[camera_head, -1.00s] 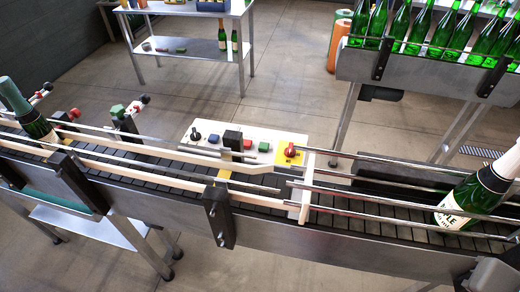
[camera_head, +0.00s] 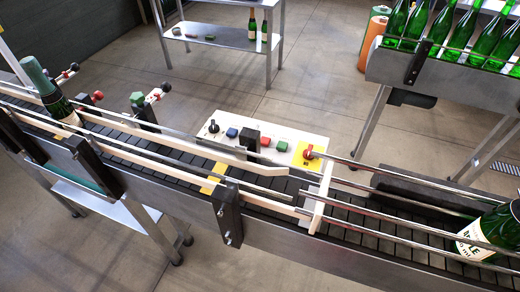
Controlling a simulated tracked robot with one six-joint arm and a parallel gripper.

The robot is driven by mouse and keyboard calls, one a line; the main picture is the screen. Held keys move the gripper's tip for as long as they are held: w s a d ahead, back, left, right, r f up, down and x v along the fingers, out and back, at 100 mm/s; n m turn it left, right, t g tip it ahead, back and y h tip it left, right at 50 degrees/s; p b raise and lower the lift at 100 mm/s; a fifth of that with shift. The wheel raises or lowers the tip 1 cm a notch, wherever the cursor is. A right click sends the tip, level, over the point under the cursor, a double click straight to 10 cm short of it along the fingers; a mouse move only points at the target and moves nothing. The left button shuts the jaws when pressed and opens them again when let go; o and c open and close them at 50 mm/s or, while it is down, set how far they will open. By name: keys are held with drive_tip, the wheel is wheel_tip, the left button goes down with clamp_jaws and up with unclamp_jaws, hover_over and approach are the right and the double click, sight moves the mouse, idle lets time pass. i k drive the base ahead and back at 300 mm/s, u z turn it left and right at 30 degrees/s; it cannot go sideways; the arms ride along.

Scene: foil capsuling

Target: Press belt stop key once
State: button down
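The white control panel (camera_head: 224,121) stands behind the conveyor belt near the middle of the view. On it, from left to right, are a black knob (camera_head: 213,127), a blue key (camera_head: 232,132), a red key (camera_head: 265,142), a green key (camera_head: 282,146) and a red knob (camera_head: 308,152) on a yellow plate. A black block (camera_head: 249,145) rises between the blue and red keys. No label reading belt stop is legible. My gripper is not in view, and nothing is seen touching the panel.
The conveyor (camera_head: 365,235) runs across the front, with metal rails along it. A foil-capped bottle (camera_head: 58,105) stands on it at left, a labelled bottle (camera_head: 485,238) at right. Green bottles (camera_head: 440,30) stand on a line at back right. Open floor (camera_head: 320,100) lies behind the panel.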

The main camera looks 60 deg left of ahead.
sight(265, 141)
drive_tip(key=k, duration=1.9)
drive_tip(key=u, duration=1.45)
drive_tip(key=i, duration=1)
